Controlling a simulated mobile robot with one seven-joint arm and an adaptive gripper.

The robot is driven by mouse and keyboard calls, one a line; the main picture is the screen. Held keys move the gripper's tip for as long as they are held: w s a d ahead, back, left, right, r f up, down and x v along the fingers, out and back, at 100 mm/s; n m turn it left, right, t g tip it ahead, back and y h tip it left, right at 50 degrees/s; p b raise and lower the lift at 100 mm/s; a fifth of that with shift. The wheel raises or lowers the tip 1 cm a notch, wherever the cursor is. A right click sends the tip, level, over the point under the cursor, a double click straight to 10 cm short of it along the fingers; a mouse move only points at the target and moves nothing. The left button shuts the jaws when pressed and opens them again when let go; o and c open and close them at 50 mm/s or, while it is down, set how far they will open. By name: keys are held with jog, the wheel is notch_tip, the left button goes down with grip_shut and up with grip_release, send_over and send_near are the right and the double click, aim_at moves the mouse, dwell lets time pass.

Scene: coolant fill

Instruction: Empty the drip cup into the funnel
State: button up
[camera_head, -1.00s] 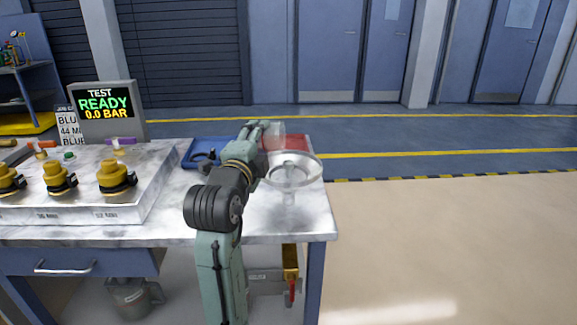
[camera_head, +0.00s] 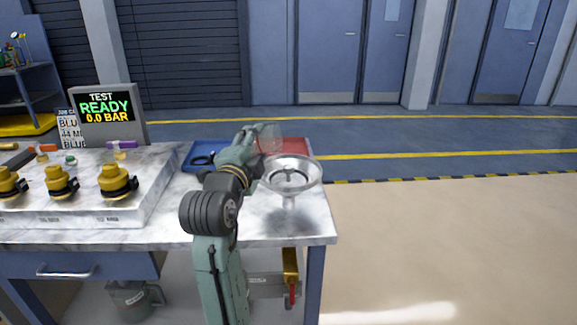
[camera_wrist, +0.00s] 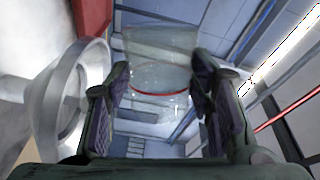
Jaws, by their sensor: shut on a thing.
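The drip cup is a clear, see-through cup with a red ring; it shows between my fingers in the wrist view (camera_wrist: 158,75) and faintly beyond my gripper in the head view (camera_head: 268,142). My gripper (camera_wrist: 160,108) is shut on the cup, a finger on each side. The cup appears tilted; I cannot make out any liquid in it. The funnel (camera_head: 291,172) is a metallic, wide-mouthed bowl above the right end of the bench, just right of and nearer than my gripper. Its rim and bowl also show at the left of the wrist view (camera_wrist: 68,95).
A red tray (camera_head: 292,146) and a blue tray (camera_head: 203,155) lie at the bench's back edge. A raised block with several yellow-and-black caps (camera_head: 116,181) and a display reading READY (camera_head: 103,103) stand to the left. Bare bench top (camera_head: 170,225) lies in front.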

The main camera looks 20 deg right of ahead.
jog(key=shift+w+a+f+n, duration=0.2)
jog(key=shift+a+n, duration=0.05)
jog(key=shift+n, duration=0.05)
jog(key=shift+a+r+n+p, duration=0.15)
jog(key=shift+r+n+p, duration=0.4)
jog(key=shift+n+p, duration=0.45)
jog(key=shift+f+n, duration=0.5)
jog(key=shift+f, duration=0.05)
jog(key=n+p, duration=0.1)
jog(key=r+n+p, duration=0.1)
jog(key=n, duration=0.1)
jog(key=shift+w+a+r+n, duration=0.1)
jog(key=shift+w+r+n, duration=0.1)
jog(key=shift+n, duration=0.1)
jog(key=shift+a+f+n+p, duration=0.2)
jog(key=shift+a+n+p, duration=0.1)
jog(key=shift+n, duration=0.3)
jog(key=n, duration=0.1)
jog(key=w+a+f+n, duration=0.1)
jog(key=shift+w+a+f+n, duration=0.1)
jog(key=shift+a+f+n, duration=0.2)
jog(key=shift+n, duration=0.1)
jog(key=shift+w+a+f+n+p, duration=0.25)
jog(key=shift+a+f+n+p, duration=0.15)
jog(key=shift+n, duration=0.6)
jog(key=shift+w+a+f+n+p, duration=0.3)
jog(key=shift+a+n, duration=0.2)
jog(key=shift+n, duration=0.5)
